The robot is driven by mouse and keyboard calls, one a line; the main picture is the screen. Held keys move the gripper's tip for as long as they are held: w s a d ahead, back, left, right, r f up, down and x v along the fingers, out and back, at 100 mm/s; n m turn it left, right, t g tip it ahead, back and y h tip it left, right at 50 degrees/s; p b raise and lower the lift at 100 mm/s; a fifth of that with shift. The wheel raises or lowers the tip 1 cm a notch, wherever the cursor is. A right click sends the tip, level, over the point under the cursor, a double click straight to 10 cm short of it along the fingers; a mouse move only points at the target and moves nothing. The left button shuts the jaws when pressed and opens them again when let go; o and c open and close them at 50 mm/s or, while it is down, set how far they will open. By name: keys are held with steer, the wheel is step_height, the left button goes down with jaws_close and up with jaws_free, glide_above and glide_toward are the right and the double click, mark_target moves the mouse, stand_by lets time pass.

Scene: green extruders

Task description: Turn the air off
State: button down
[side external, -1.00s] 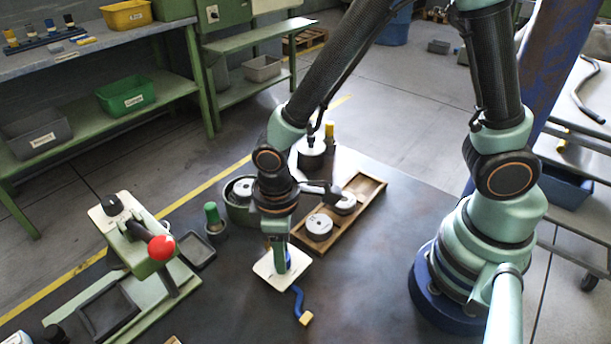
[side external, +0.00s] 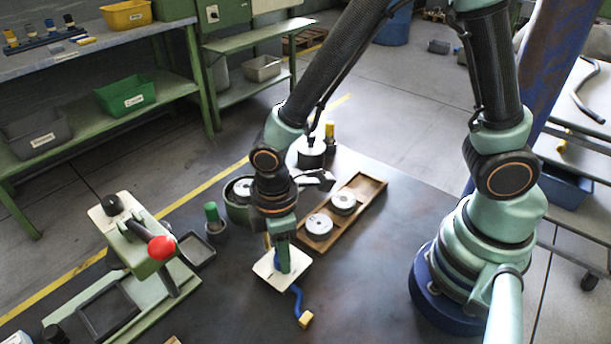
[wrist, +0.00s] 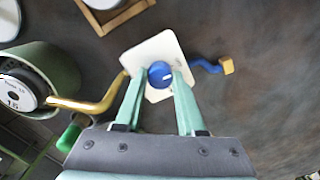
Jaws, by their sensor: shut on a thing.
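A blue round knob (wrist: 160,75) with a short white mark sits on a white square plate (wrist: 158,46). The mark lies roughly crosswise in the wrist view. A brass pipe (wrist: 95,104) runs out from one side of the plate and a blue hose (wrist: 207,65) with a yellow end from the other. In the side view, the plate (side external: 264,268) lies on the dark table. My gripper (wrist: 159,76) is shut on the knob, a finger on each side of it. It also shows in the side view (side external: 283,262), where it mostly hides the knob.
A wooden tray (side external: 368,188) with grey discs stands just behind the plate. A green round container (wrist: 58,72) is at the left in the wrist view. A green press with a red ball handle (side external: 161,248) stands at the left.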

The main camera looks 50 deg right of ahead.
steer(key=shift+d, duration=0.15)
steer(key=c, duration=0.5)
jaws_free()
steer(key=shift+r, duration=0.15)
step_height(320, 180, up, 12)
steer(key=shift+w+f, duration=0.1)
steer(key=shift+w, duration=0.05)
steer(key=d+r+m+t, duration=0.2)
steer(key=d+r+m, duration=0.1)
steer(key=d, duration=0.2)
steer(key=d+r+m+t, duration=0.2)
steer(key=d+r+m, duration=0.1)
steer(key=d, duration=0.3)
steer(key=w+d+r+m+t, duration=0.1)
steer(key=d+r+m, duration=0.2)
steer(key=d+m, duration=0.2)
steer(key=shift+d+r+t, duration=0.1)
steer(key=shift+d+t, duration=0.2)
steer(key=shift+t, duration=0.1)
